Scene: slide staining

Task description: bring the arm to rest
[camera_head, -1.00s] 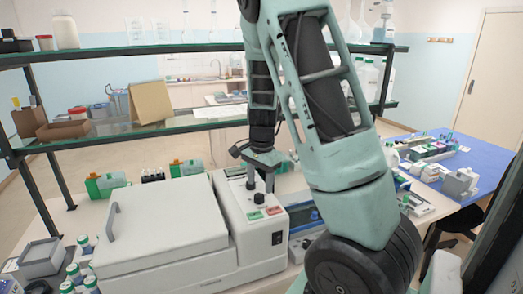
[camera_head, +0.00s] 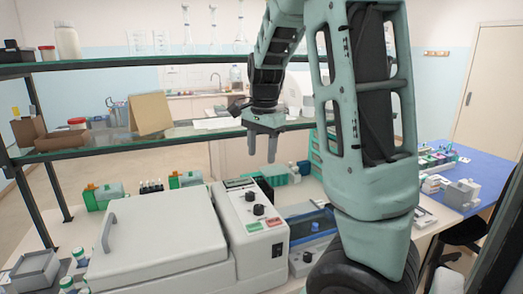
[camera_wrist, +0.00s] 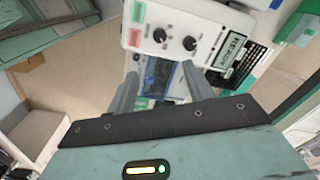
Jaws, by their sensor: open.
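My gripper (camera_head: 262,158) hangs with its fingers pointing down, above and behind the control panel of the white machine (camera_head: 240,232). The fingers are apart and nothing is between them. In the wrist view my gripper (camera_wrist: 158,82) shows two grey fingers spread apart, with the machine's panel, knobs and small screen beyond them. My arm reaches up on the right side of the head view and bends over to the left. It hides part of the bench behind it.
A glass shelf (camera_head: 110,141) with a dark frame spans the back, close to my gripper and arm. The machine's large lid (camera_head: 155,235) is closed. A blue table (camera_head: 470,178) is at the right.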

